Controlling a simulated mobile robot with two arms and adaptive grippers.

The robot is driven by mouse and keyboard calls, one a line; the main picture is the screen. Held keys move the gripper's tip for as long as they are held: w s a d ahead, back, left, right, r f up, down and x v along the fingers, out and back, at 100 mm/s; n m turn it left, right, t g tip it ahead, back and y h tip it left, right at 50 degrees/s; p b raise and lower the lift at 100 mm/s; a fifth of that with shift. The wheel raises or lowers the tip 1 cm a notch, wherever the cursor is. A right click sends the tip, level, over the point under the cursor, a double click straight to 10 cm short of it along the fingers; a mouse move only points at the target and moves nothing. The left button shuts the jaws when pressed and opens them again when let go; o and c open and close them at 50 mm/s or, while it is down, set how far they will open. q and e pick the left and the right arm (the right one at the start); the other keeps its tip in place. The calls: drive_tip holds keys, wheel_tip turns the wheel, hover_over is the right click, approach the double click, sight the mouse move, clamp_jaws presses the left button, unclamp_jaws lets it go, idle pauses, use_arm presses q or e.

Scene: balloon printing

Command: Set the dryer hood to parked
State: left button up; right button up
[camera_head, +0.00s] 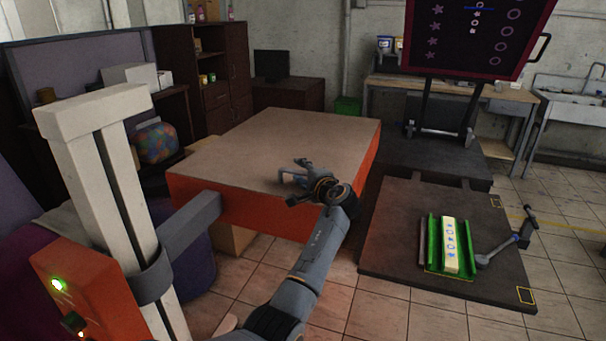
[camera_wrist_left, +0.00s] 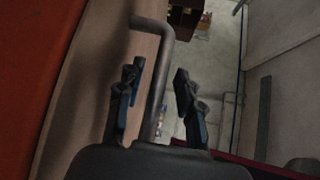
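The dryer hood looks to be the large orange box with a brown top (camera_head: 290,135) in the middle of the head view. A grey bracket (camera_head: 190,222) joins it to a pale upright column (camera_head: 125,190) at the left. My left gripper (camera_head: 303,180) is at the hood's front right edge. In the left wrist view, a bent grey bar (camera_wrist_left: 159,85), apparently a handle, runs between the fingers of my left gripper (camera_wrist_left: 159,88). The fingers stand apart with gaps on both sides of the bar. My right gripper is not in view.
An orange control box (camera_head: 95,290) with a green light stands at the lower left. A dark platform (camera_head: 400,245) at the right carries a green tray (camera_head: 433,245) with a pale printed block (camera_head: 450,245) and a lever (camera_head: 505,245). A dark screen frame (camera_head: 475,70) stands behind. Tiled floor is clear in front.

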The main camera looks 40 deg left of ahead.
use_arm(q)
drive_tip(key=shift+f, duration=0.15)
drive_tip(key=v, duration=1.2)
idle(0.3)
